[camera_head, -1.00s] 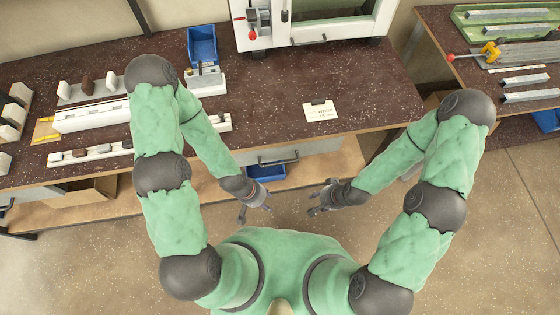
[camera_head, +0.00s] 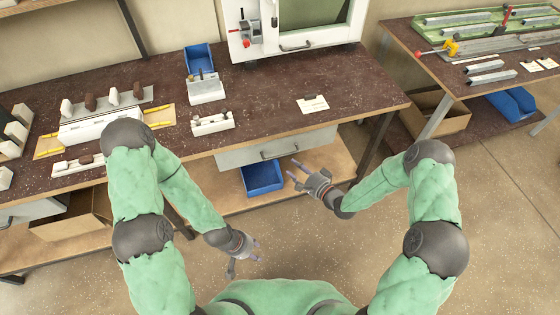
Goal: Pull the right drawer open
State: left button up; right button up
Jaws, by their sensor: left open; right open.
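The right drawer (camera_head: 300,144) is a light grey front under the dark bench top, with a dark bar handle (camera_head: 279,151) across its middle. It looks shut. My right gripper (camera_head: 293,172) is open and empty, in front of and below the handle, apart from it, with its fingers pointing left towards the drawer. My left gripper (camera_head: 245,266) is open and empty, lower in the view and well away from the drawer.
A blue bin (camera_head: 262,177) stands on the lower shelf below the right drawer. The bench top (camera_head: 290,85) carries a white machine (camera_head: 300,38), a card (camera_head: 313,104) and fixtures. A side table (camera_head: 480,60) stands at the right. Floor in front is open.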

jog(key=b+x, duration=0.2)
jog(key=x, duration=0.7)
grip_shut()
